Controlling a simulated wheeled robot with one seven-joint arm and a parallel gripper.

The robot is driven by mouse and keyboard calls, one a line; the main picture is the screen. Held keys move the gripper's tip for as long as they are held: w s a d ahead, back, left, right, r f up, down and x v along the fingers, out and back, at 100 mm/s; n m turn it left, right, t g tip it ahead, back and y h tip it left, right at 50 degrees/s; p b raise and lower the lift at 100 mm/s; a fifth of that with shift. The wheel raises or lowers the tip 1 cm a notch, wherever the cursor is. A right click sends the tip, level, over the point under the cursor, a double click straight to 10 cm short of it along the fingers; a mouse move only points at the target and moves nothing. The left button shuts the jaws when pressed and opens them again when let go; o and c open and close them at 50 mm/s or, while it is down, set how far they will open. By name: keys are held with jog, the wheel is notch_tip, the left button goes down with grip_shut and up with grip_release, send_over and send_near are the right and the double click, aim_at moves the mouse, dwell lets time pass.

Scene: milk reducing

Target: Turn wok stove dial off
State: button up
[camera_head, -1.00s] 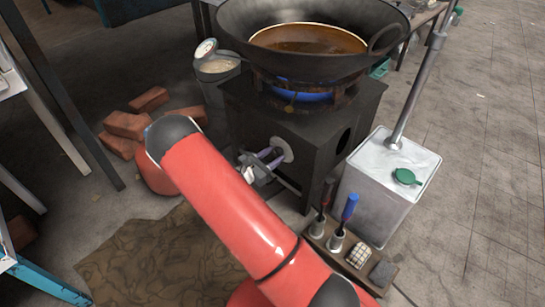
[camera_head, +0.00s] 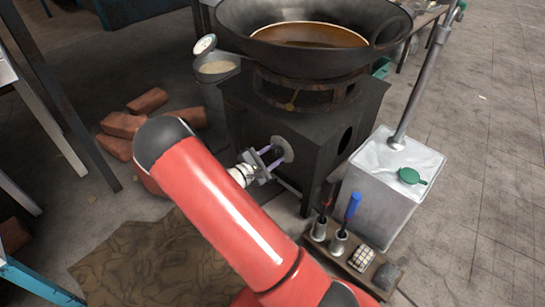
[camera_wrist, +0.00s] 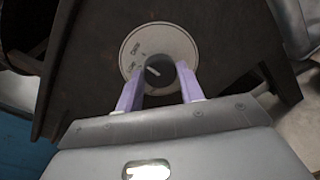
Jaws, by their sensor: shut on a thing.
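The dark wok stove (camera_head: 305,130) stands in the middle of the head view with a large wok (camera_head: 330,62) on top. A round light dial plate (camera_head: 283,148) is on its front face. No blue flame shows under the wok now.
A square metal can (camera_head: 375,205) with a green cap stands right of the stove. Bricks (camera_head: 125,124) lie at the left, and a brown mat (camera_head: 150,262) is on the floor.

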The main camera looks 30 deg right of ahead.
dwell(0.4)
jog(key=o, duration=1)
jog(key=p+v, duration=0.1)
jog(key=v, duration=0.7)
jog(key=shift+f, duration=0.1)
